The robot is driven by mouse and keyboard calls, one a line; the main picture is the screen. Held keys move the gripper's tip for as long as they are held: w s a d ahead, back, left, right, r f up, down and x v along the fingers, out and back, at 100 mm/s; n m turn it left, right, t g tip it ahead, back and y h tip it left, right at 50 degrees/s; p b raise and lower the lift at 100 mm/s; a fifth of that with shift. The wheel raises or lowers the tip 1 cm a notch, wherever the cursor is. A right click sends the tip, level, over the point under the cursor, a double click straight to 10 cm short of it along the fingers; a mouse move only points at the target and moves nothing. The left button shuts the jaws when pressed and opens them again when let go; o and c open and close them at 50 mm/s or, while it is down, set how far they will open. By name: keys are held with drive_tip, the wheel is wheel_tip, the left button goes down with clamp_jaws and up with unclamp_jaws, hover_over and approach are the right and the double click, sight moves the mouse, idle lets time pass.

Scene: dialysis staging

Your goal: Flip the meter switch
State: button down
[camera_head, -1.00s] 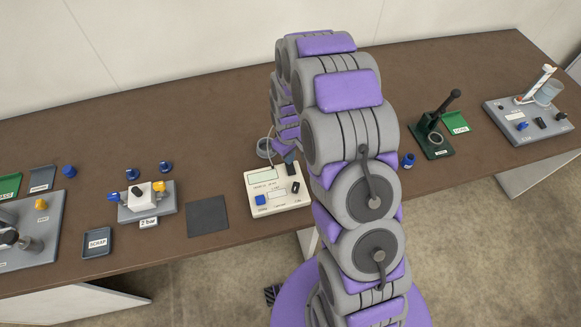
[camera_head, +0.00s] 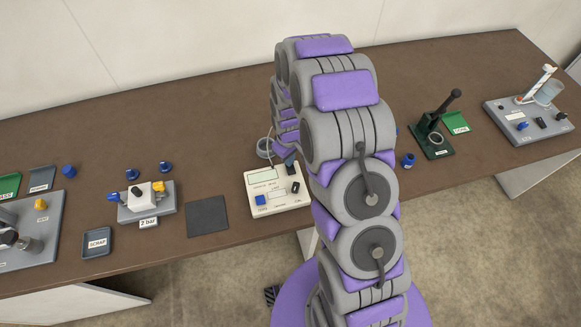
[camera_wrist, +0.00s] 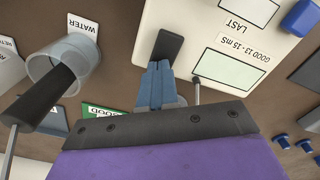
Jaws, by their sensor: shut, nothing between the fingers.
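The meter (camera_head: 283,205) is a cream box near the front edge of the table. It has a pale display, a small window and a blue button; it also shows in the wrist view (camera_wrist: 185,20). Its black rocker switch (camera_head: 295,187) is on the right side of its top and shows in the wrist view (camera_wrist: 168,45). My gripper (camera_head: 290,168) is over the meter's back right part. In the wrist view my blue-grey fingers (camera_wrist: 158,70) are shut and empty, with tips right at the switch's near end. I cannot tell whether they touch it.
A clear cup (camera_wrist: 62,65) by a WATER label and a black-handled probe (camera_wrist: 38,100) lie close to my gripper. A dark mat (camera_head: 208,216) lies left of the meter. A blue knob (camera_head: 408,160) and green stand (camera_head: 432,140) are to the right.

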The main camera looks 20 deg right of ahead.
drive_tip(key=shift+r, duration=0.1)
drive_tip(key=shift+r+p, duration=1.2)
drive_tip(key=shift+r, duration=2.2)
drive_tip(key=shift+r, duration=0.1)
drive_tip(key=s+r+m+g, duration=0.1)
drive_tip(key=s+r+m, duration=0.3)
drive_tip(key=s+r, duration=1.8)
drive_tip(key=s+r+m, duration=0.1)
drive_tip(key=s+m, duration=0.1)
drive_tip(key=s, duration=1)
drive_tip(key=shift+s+r+g, duration=0.15)
drive_tip(key=shift+r+g, duration=0.1)
drive_tip(key=shift+g, duration=0.15)
